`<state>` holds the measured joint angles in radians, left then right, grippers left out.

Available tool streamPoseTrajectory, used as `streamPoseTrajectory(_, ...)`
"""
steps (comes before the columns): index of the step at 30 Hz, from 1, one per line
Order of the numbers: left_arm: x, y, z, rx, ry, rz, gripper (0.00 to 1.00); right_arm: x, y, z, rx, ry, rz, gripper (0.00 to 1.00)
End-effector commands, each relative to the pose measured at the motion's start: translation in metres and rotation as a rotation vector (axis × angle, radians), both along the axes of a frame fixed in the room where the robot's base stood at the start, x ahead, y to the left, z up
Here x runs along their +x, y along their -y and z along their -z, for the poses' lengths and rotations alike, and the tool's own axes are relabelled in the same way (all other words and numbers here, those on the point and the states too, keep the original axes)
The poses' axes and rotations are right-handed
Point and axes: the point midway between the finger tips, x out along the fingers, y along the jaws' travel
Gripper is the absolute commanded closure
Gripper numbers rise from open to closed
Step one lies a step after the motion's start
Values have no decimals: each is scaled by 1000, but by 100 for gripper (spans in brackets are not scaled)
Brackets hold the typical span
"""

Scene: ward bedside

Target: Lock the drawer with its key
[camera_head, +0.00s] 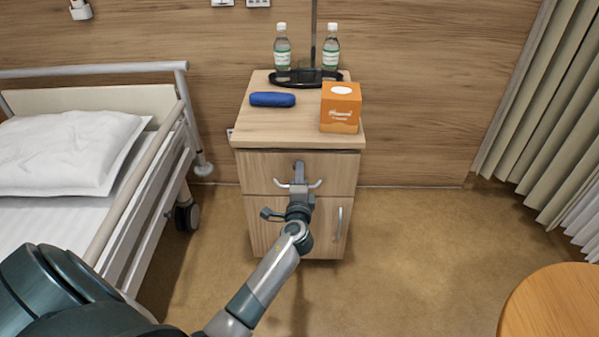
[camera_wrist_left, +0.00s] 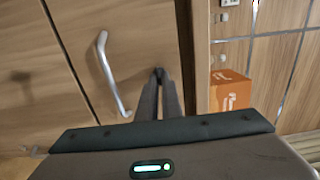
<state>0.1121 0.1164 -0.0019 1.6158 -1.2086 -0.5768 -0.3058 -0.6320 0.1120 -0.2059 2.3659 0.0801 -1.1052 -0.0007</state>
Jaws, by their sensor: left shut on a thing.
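The bedside cabinet's wooden drawer (camera_head: 342,172) is the upper front panel, and it looks closed. Its metal handle (camera_head: 317,184) shows partly behind my left gripper, and it is clear in the left wrist view (camera_wrist_left: 108,75). My left gripper (camera_head: 298,165) is at the drawer front, with its fingertips between the handle and the cabinet's top edge. The fingertips (camera_wrist_left: 159,72) are close together at a small dark spot on the panel. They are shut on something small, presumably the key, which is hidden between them. The lock cannot be made out. My right gripper is not in view.
The cabinet top (camera_head: 290,127) holds a blue case (camera_head: 272,99), an orange tissue box (camera_head: 340,108), two bottles and a dark stand. A bed with a side rail (camera_head: 135,187) is at left. A round table (camera_head: 555,305) is at lower right. The floor right of the cabinet is clear.

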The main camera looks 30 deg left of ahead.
Motion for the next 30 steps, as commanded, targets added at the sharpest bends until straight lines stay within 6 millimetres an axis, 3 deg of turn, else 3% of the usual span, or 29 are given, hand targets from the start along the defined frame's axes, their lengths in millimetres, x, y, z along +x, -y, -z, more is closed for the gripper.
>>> streamPoseTrajectory(5, 0, 1, 1, -1, -1, 1, 100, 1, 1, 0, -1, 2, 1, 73)
streamPoseTrajectory(8, 0, 1, 1, -1, -1, 1, 76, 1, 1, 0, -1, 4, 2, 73)
streamPoseTrajectory(22, -5, 3, 0, -1, 1, 1, 76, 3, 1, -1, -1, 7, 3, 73)
streamPoseTrajectory(30, -32, 20, 1, -2, -1, 1, 76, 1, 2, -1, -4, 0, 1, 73)
